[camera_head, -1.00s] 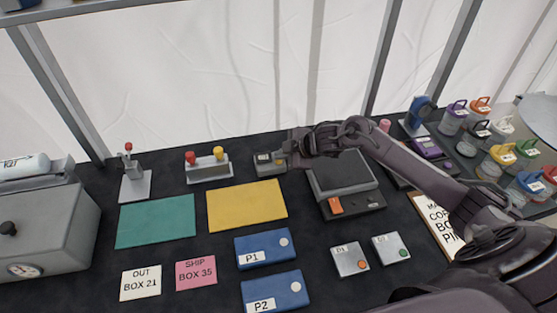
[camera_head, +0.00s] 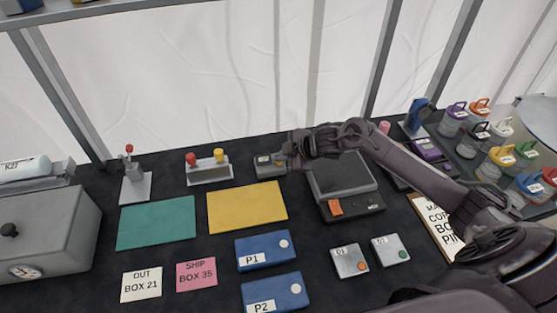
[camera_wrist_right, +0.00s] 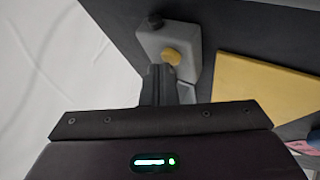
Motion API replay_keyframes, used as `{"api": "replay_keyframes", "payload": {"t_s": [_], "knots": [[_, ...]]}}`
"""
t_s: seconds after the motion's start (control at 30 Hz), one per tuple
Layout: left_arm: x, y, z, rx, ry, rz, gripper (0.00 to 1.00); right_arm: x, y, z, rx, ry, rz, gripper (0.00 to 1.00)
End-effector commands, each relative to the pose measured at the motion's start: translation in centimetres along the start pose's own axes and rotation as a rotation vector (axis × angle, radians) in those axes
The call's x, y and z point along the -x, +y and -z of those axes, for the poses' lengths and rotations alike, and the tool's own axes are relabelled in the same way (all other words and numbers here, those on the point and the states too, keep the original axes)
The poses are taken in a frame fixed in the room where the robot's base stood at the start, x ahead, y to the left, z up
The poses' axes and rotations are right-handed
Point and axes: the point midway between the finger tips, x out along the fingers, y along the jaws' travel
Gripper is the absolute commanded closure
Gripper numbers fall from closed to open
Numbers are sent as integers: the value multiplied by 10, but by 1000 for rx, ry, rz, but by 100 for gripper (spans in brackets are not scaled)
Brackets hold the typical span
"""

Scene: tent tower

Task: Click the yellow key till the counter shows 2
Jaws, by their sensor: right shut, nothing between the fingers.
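The counter is a small grey box (camera_head: 266,168) on the dark table, behind the yellow mat's right corner. Its small window is too small to read. The round yellow key (camera_wrist_right: 171,56) sits on top of the grey box (camera_wrist_right: 188,38) in the right wrist view; my gripper hides it in the head view. My right gripper (camera_head: 284,161) is shut and empty, at the right end of the box. In the right wrist view its dark fingertips (camera_wrist_right: 158,70) are right by the key; I cannot tell whether they touch it. My left gripper is out of view.
A base with red and yellow knobs (camera_head: 210,174) stands left of the counter. A yellow mat (camera_head: 247,207) lies in front, a teal mat (camera_head: 156,222) further left. A dark device with an orange switch (camera_head: 346,181) stands close on the right, under my arm.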

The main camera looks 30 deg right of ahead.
Motion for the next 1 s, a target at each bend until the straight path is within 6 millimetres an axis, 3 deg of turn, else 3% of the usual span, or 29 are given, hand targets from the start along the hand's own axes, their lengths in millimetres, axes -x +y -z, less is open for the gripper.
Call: {"api": "replay_keyframes", "payload": {"t_s": [0.13, 0.57, 1.0], "knots": [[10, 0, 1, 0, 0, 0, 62, 8, 5, 5, 0, 0, 0, 100], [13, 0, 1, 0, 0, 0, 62, 10, 8, 7, 0, 0, -1, 100], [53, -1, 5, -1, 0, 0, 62, 40, 30, 29, 0, 0, -2, 100]]}}
